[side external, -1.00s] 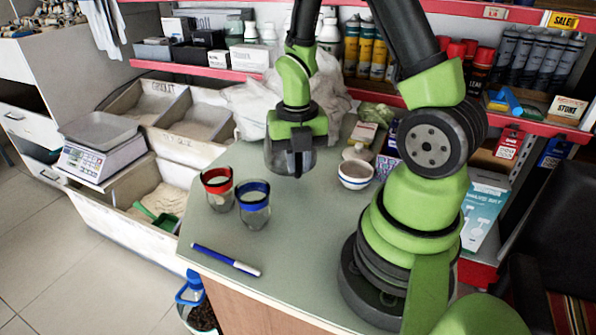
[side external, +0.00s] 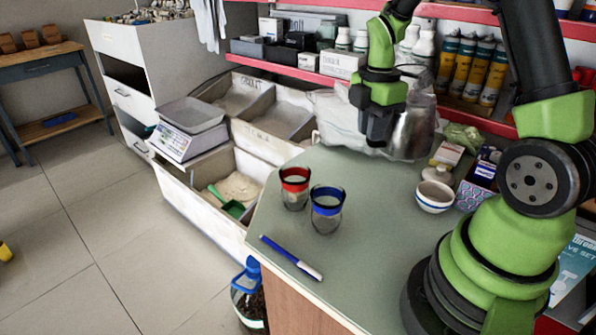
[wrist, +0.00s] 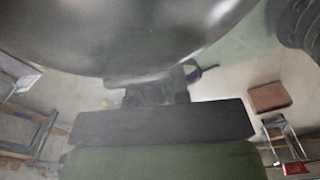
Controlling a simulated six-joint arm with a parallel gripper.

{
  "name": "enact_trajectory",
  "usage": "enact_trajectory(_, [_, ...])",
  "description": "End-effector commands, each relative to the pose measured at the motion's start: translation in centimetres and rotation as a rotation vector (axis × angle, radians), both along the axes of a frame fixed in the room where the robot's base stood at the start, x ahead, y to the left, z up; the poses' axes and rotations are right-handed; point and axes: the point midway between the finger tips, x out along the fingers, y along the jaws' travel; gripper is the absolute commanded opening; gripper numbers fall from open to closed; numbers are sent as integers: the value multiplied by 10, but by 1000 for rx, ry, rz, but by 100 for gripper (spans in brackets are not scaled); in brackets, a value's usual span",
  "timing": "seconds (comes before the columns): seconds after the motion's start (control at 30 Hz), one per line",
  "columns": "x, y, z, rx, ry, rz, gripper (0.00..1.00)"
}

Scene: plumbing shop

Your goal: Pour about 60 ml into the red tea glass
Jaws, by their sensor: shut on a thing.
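The red tea glass (side external: 295,190), clear with a red band at its rim, stands upright on the counter's left part. A similar glass with a blue band (side external: 327,212) stands just right of it and nearer. My gripper (side external: 379,128) is shut on a shiny grey metal pitcher (side external: 413,130), behind and to the right of both glasses. The pitcher is on the gripper's right side and looks roughly upright. Its curved body (wrist: 130,35) fills the top of the wrist view, above my gripper (wrist: 150,95). The pitcher's contents are hidden, and any liquid in the glasses is unclear.
A blue marker (side external: 291,257) lies near the counter's front left edge. A white bowl with a blue stripe (side external: 434,197) and a patterned box (side external: 476,187) stand to the right. A plastic bag (side external: 345,125) lies behind. The counter (side external: 375,215) is clear between glasses and bowl.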

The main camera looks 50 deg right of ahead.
Motion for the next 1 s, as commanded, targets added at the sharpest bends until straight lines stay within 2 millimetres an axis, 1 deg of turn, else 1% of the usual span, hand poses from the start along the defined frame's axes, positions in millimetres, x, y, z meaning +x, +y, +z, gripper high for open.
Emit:
enact_trajectory(0.03, [6, -8, 2, -2, -3, -112, 0])
enact_trajectory(0.1, [12, -16, 4, -1, -4, -278, 0])
enact_trajectory(0.4, [33, -54, 16, -1, -7, -971, 0])
enact_trajectory(0.7, [47, -89, 29, -2, -10, -1655, 0])
enact_trajectory(1.0, [53, -122, 41, -5, -11, -2337, 0])
